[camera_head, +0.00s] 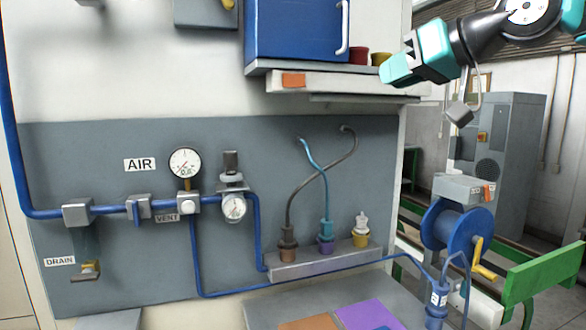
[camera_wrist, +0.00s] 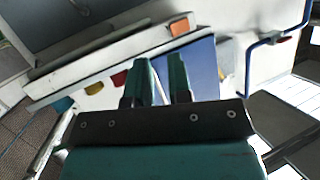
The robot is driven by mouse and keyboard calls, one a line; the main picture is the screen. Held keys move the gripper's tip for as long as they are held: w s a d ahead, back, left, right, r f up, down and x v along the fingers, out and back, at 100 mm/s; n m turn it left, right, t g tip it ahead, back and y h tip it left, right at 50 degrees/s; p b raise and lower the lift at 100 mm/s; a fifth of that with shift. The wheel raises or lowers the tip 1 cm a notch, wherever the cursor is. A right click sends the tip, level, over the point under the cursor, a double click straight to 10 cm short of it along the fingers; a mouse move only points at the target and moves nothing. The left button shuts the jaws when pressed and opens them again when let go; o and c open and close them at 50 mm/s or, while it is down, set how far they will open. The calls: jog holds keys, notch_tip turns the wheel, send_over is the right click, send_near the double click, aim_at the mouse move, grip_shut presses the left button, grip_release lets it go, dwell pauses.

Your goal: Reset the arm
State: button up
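My gripper (camera_head: 397,71) is at the upper right in the head view, teal and black, raised in the air and pointing left toward the shelf edge. In the wrist view its two teal fingers (camera_wrist: 160,80) stand apart with a clear gap between them. Nothing is held in the gap. Behind the fingers the wrist view shows the blue cabinet (camera_wrist: 200,65), seen tilted. The head view does not show the gap between the fingertips clearly.
The blue cabinet (camera_head: 295,30) and the white shelf (camera_head: 340,82) are left of my gripper. A red pot (camera_head: 359,56) and a yellow pot (camera_head: 380,59) stand close to it. Below are a grey panel with gauges, a cable holder (camera_head: 320,262) and a blue reel (camera_head: 458,228).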

jog(key=s+a+f+g+h, duration=0.1)
jog(key=s+a+f+g, duration=0.15)
jog(key=s+f, duration=0.5)
jog(key=s+a+f+g+h, duration=0.1)
jog(key=s+a+f+g, duration=0.2)
jog(key=f, duration=0.8)
jog(key=s+d+f+g+h, duration=0.1)
jog(key=s+f+g, duration=0.1)
jog(key=s+f, duration=0.4)
jog(key=s+d+f+n+g+h, duration=0.1)
jog(key=s+d+f+g, duration=0.1)
jog(key=s+f, duration=0.5)
jog(key=s+g, duration=0.1)
jog(key=s, duration=0.3)
jog(key=shift+h, duration=0.4)
jog(key=shift+g, duration=0.25)
